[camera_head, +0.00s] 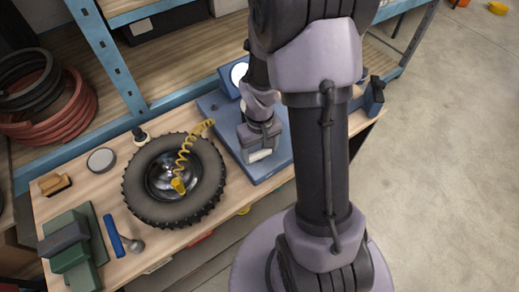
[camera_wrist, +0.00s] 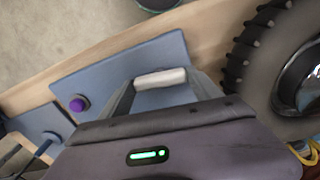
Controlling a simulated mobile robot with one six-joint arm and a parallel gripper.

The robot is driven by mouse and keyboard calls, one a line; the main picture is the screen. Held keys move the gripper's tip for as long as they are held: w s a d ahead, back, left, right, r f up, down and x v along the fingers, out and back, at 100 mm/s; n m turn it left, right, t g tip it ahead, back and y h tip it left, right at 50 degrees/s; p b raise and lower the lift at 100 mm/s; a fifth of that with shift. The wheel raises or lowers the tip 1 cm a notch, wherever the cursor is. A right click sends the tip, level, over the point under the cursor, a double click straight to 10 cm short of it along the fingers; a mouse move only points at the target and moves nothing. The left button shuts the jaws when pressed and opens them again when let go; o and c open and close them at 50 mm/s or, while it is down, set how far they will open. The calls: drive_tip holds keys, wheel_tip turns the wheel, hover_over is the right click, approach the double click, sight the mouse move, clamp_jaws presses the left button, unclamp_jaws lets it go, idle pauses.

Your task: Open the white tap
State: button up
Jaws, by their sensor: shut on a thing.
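The white tap (camera_wrist: 160,78) shows in the wrist view as a short, rounded white bar between my fingertips. My gripper (camera_wrist: 164,86) is shut on it, one finger at each end. In the head view my gripper (camera_head: 261,148) points down over a blue panel (camera_head: 217,112) on the workbench, and the white tap (camera_head: 260,155) shows at its tips. The tap's base is hidden by my gripper, so I cannot tell how far it is turned. The blue panel (camera_wrist: 178,49) lies beneath it in the wrist view.
A purple knob (camera_wrist: 78,104) sits on the panel, and a white round dial (camera_head: 239,73) is at its back. A knobby tyre (camera_head: 205,190) with a yellow coiled hose (camera_head: 184,152) lies left of the panel. A green vise-like block (camera_head: 75,246) and blue-handled hammer (camera_head: 114,236) lie front left.

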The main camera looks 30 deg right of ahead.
sight(260, 152)
drive_tip(key=shift+n, duration=0.9)
drive_tip(key=o, duration=1.4)
drive_tip(key=shift+r, duration=0.15)
wheel_tip(260, 152, up, 17)
drive_tip(key=p, duration=0.4)
drive_tip(key=shift+r, duration=0.1)
